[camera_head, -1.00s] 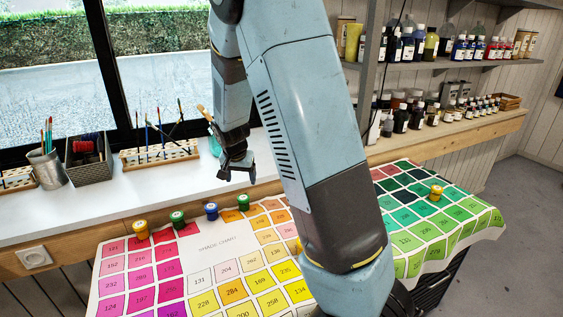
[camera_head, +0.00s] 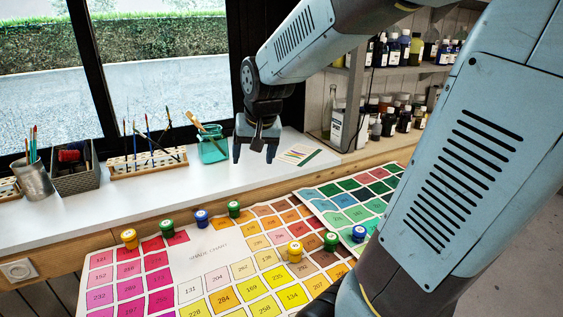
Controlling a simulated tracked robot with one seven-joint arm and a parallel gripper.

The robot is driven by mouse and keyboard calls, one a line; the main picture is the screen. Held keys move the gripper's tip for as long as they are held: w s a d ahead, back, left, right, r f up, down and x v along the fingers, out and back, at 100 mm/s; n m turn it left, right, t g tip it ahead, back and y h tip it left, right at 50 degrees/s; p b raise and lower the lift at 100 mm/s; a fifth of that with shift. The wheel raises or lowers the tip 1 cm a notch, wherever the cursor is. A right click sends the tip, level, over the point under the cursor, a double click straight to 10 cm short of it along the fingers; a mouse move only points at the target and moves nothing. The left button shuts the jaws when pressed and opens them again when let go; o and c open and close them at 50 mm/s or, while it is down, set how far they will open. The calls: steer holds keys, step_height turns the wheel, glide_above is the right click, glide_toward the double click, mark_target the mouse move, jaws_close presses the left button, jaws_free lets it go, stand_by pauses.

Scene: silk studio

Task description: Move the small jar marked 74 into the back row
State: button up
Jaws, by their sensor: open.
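Several small jars stand on the shade charts. A yellow jar (camera_head: 129,238), a green jar (camera_head: 167,228), a blue jar (camera_head: 202,218) and another green jar (camera_head: 234,209) form a row along the chart's back edge. Nearer and to the right stand a yellow jar (camera_head: 295,251), a green jar (camera_head: 331,241) and a blue jar (camera_head: 359,233). The lid marks are too small to read, so I cannot tell which is 74. My gripper (camera_head: 254,154) is open and empty, pointing down above the white counter, behind and apart from the jars.
The white counter (camera_head: 75,220) holds a brush cup (camera_head: 33,182), a dark basket (camera_head: 76,172), a brush rack (camera_head: 149,162), a teal glass jar (camera_head: 212,147) and a striped card (camera_head: 298,155). Bottle shelves stand at right. My arm hides the right side of the charts.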

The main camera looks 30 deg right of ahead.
steer(key=s+r+n+t, duration=0.1)
steer(key=s+r+n, duration=0.2)
steer(key=s, duration=1.2)
steer(key=shift+s+a+r, duration=0.25)
steer(key=shift+s+r, duration=0.1)
steer(key=shift+r, duration=0.7)
